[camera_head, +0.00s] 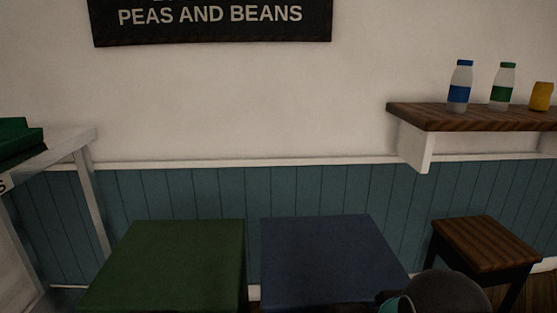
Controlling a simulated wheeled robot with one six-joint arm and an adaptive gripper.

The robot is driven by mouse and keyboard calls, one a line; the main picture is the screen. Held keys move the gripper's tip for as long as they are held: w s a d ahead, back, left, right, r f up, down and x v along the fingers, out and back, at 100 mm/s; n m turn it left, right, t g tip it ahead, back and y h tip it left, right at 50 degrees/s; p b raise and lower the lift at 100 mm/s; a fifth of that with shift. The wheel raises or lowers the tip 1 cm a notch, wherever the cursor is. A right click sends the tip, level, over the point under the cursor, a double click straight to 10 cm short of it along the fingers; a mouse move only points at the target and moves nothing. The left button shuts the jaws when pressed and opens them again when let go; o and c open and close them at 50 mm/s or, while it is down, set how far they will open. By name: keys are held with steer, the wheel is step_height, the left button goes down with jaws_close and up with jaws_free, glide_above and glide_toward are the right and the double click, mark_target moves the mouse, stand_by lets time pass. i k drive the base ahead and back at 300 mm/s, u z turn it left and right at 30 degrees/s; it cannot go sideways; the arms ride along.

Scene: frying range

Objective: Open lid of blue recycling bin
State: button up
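A blue box-shaped bin (325,258) stands against the wall at the lower middle. Its flat blue top looks closed. Its lower part is cut off by the bottom of the picture. A dark rounded part of my arm (448,294) with a teal ring shows at the bottom right, in front of the blue bin's right corner. My gripper's fingers are not in view.
A green bin (172,262) stands just left of the blue one, with a narrow gap between. A wooden stool (484,243) is to the right. A wall shelf (470,118) holds bottles above it. A white table (60,146) is at far left.

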mark_target(331, 263)
steer(key=z, duration=1.2)
steer(key=k, duration=1.05)
steer(key=u, duration=1.2)
